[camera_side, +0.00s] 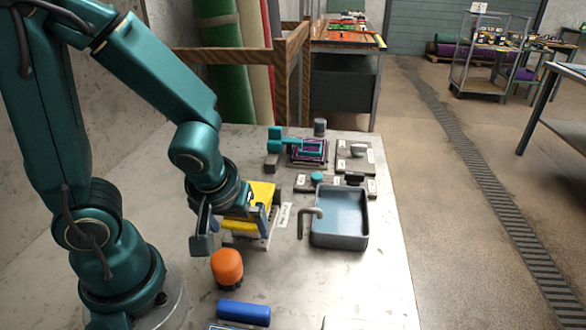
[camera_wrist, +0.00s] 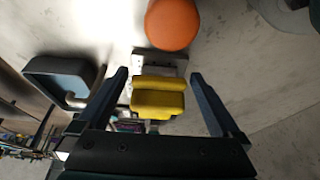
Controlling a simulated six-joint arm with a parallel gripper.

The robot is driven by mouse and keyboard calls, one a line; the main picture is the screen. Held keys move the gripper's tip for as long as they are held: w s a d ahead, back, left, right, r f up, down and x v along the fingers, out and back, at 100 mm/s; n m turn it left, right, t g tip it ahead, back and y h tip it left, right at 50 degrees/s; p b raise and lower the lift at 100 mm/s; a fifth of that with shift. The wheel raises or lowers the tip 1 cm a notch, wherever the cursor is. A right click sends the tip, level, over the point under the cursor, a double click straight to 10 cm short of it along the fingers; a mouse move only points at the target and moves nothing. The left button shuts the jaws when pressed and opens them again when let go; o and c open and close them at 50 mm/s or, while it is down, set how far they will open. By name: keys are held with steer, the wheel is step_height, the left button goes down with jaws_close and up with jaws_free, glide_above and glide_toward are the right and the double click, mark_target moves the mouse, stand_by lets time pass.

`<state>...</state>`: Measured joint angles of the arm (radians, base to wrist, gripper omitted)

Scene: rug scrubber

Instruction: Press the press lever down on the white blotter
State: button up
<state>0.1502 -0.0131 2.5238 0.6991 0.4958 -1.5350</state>
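In the side view a teal lever-like bar (camera_side: 298,146) lies over a small purple patterned rug piece (camera_side: 312,155) at the back of the table, and looks like the press lever. I cannot make out a white blotter for certain. My gripper (camera_side: 238,228) is well in front and to the left of the lever. It is open, with its two fingers on either side of a yellow block (camera_side: 240,222). In the wrist view the gripper (camera_wrist: 158,100) shows gaps between each finger and the yellow block (camera_wrist: 158,100).
A blue-grey basin (camera_side: 340,240) with a grey spout stands to the right. An orange rounded object (camera_side: 227,267) and a blue cylinder (camera_side: 244,312) are in front. A grey cylinder (camera_side: 320,127) stands behind the lever. Table space at front right is mostly clear.

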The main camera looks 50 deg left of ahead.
steer(key=shift+v, duration=2.55)
